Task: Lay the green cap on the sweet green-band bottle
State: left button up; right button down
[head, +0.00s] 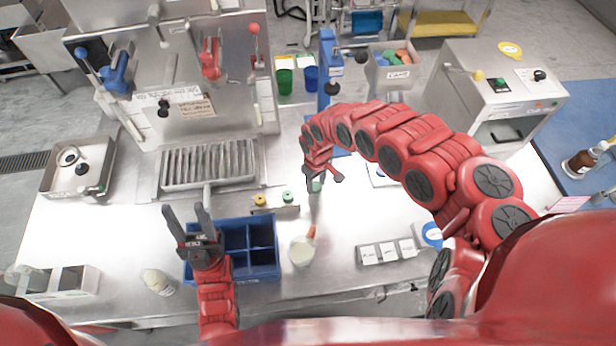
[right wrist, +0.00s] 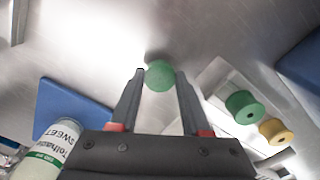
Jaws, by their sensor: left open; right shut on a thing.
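The green cap (right wrist: 160,76) is held between the fingertips of my right gripper (right wrist: 160,82). In the head view the cap (head: 316,186) shows as a small green spot at my right gripper (head: 322,181), above the steel table. The sweet green-band bottle (right wrist: 50,145) shows at the lower left of the right wrist view, labelled SWEET, partly cut off by the frame and the gripper body. It is apart from the cap, and its top is out of view. I cannot make it out in the head view. My left gripper (head: 186,209) is open and empty at the blue crate's left side.
A blue divided crate (head: 247,274) stands front centre. A holder with yellow (head: 260,199) and green (head: 288,196) knobs lies behind it. A squeeze bottle with an orange tip (head: 302,250) stands right of the crate. A blue pad (right wrist: 70,105) lies near the sweet bottle.

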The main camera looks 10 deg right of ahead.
jog(key=shift+w+a+f, duration=0.2)
jog(key=shift+w+f, duration=0.1)
jog(key=shift+f, duration=0.2)
jog(key=shift+w+a+f, duration=0.2)
jog(key=shift+w+f, duration=0.05)
jog(key=shift+f, duration=0.25)
jog(key=shift+s+d+r, duration=0.1)
jog(key=shift+s+r, duration=0.05)
jog(key=shift+s, duration=0.1)
jog(key=shift+s+d, duration=0.15)
jog(key=shift+s, duration=0.05)
jog(key=shift+f, duration=0.2)
jog(key=shift+c, duration=1.8)
grip_release()
jog(key=shift+w, duration=0.1)
